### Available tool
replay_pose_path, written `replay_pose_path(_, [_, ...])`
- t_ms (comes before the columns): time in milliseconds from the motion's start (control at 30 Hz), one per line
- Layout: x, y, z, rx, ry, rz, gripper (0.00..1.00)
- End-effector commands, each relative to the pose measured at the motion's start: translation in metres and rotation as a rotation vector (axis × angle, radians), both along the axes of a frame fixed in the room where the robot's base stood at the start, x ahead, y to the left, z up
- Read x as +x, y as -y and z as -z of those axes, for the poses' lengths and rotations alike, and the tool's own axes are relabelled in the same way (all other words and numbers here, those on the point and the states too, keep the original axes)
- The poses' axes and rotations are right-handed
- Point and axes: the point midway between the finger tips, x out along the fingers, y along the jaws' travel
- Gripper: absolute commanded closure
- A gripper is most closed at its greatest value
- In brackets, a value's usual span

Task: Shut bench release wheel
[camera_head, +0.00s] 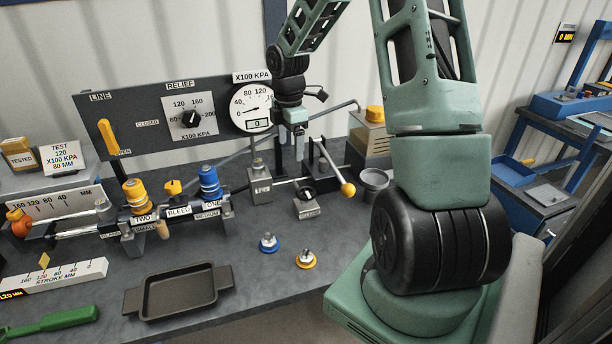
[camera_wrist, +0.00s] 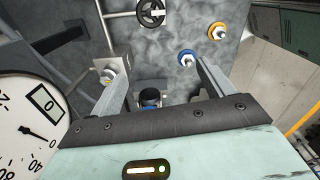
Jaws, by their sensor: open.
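The bench release wheel is probably the small black handwheel (camera_head: 307,193) on a grey block on the bench; the block's label is too small to read surely. In the wrist view the spoked black wheel (camera_wrist: 151,13) shows at the top edge, beyond my fingertips. My gripper (camera_head: 290,148) hangs in front of the gauge panel, above and behind the wheel, apart from it. In the wrist view my gripper (camera_wrist: 162,66) has its two fingers spread wide with nothing held. A blue-and-black coupler (camera_wrist: 150,101) shows farther below, between the fingers.
A yellow-knobbed lever (camera_head: 347,189) stands just right of the wheel. A grey block (camera_head: 259,187) is to its left. Blue (camera_head: 268,243) and yellow (camera_head: 306,259) fittings stand in front. The gauge (camera_head: 256,110) is close beside my gripper. A black tray (camera_head: 179,292) lies at front.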

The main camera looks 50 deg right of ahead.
Motion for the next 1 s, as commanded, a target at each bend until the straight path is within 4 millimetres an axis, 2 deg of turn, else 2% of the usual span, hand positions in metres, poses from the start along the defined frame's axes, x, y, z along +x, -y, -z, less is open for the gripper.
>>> replay_pose_path(33, [-0.004,0.021,-0.004,0.001,-0.002,-0.005,0.19])
replay_pose_path(100, [-0.008,0.039,-0.003,-0.001,-0.003,-0.022,0.19])
replay_pose_path(200, [-0.011,0.051,0.000,-0.003,-0.003,-0.037,0.19])
replay_pose_path(333, [-0.012,0.053,0.011,-0.002,-0.005,-0.042,0.19])
replay_pose_path(467, [-0.013,0.052,0.033,-0.001,-0.007,-0.041,0.19])
replay_pose_path(1000, [-0.012,0.051,0.142,-0.002,-0.006,-0.042,0.19])
